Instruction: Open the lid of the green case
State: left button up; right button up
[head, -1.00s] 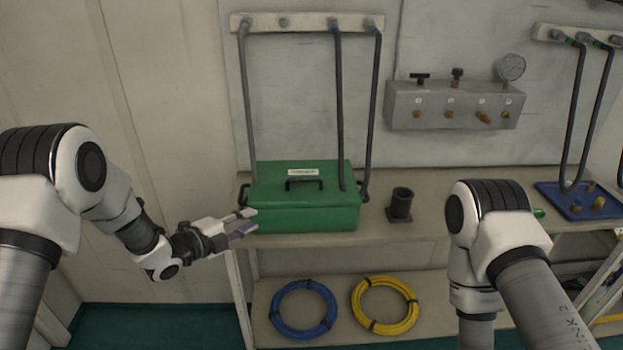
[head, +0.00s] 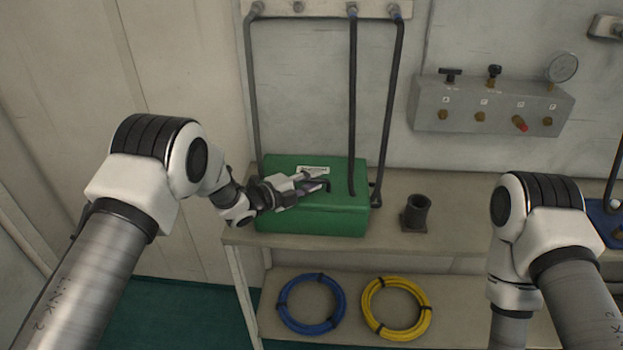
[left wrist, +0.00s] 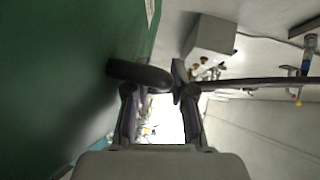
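The green case (head: 335,218) stands on the bench with its lid down. A white label (head: 312,169) is on the lid. My left gripper (head: 322,180) is over the top of the lid, at the dark lid handle. In the left wrist view the handle (left wrist: 140,73) crosses just in front of the fingertips, with the green lid (left wrist: 60,80) on the left. The fingers of the left gripper (left wrist: 158,95) stand apart there; no firm grip shows. The gripper hides most of the handle in the head view. My right arm is at the right, its gripper out of view.
Dark hoses (head: 352,100) hang from the wall close behind and beside the case. A dark cup-like holder (head: 416,212) stands right of it. A gauge panel (head: 490,108) is on the wall. Blue (head: 311,304) and yellow (head: 396,308) hose coils lie on the lower shelf.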

pick_arm(q)
jog(key=shift+s+a+r, duration=0.15)
jog(key=shift+s, duration=0.05)
jog(key=shift+c, duration=0.7)
jog(key=shift+s, duration=0.1)
grip_shut()
jog(key=shift+w, duration=0.2)
jog(key=shift+w+r+n+g+y+p, duration=0.2)
jog(key=shift+r+p, duration=0.15)
jog(key=shift+r, duration=0.2)
jog(key=shift+w+r+n+g+y+p, duration=0.15)
jog(key=shift+r+p, duration=0.15)
jog(key=shift+r, duration=0.2)
jog(key=w+r+n+g+y+p, duration=0.1)
jog(key=w+r+n+g+p, duration=0.2)
jog(key=p, duration=0.6)
jog(key=shift+w+r+g, duration=0.55)
jog(key=shift+w+r, duration=0.55)
jog(key=shift+r, duration=0.45)
